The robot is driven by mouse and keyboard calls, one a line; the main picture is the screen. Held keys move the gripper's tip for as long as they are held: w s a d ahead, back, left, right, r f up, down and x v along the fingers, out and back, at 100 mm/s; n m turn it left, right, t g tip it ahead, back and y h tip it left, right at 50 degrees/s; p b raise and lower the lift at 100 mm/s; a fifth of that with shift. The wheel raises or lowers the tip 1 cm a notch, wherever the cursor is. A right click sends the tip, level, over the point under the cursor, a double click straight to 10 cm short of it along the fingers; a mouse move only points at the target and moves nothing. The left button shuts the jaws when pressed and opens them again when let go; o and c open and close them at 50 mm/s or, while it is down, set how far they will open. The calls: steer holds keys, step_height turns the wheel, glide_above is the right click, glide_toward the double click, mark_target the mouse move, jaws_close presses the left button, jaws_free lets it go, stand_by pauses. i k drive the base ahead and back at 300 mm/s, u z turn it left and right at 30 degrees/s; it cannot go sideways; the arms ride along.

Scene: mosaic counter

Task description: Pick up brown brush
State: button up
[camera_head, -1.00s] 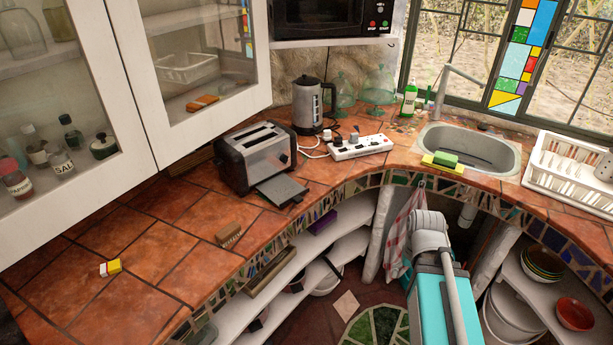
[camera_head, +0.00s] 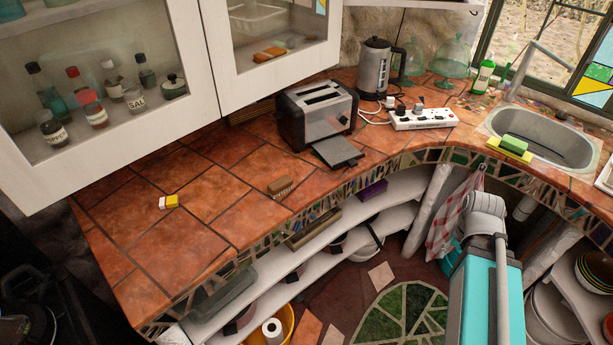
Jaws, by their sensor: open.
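The brown brush (camera_head: 281,187) is a small brown block with paler bristles along its lower side. It lies on the terracotta tile counter (camera_head: 215,195), close to the curved mosaic front edge, in front of and left of the toaster. Nothing touches or covers it. My gripper does not show. Only a teal and grey part of my arm is seen at the lower right, well away from the brush.
The toaster (camera_head: 318,112) stands behind the brush, with a dark flat plate (camera_head: 338,152) in front of it. Glass-fronted cabinets (camera_head: 290,60) hang above the counter. Tiles around the brush are bare.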

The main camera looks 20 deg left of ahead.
mark_target(276, 188)
steer(key=u, duration=0.95)
steer(key=k, duration=1.05)
steer(key=u, duration=0.25)
steer(key=i, duration=1)
steer(key=u, duration=0.05)
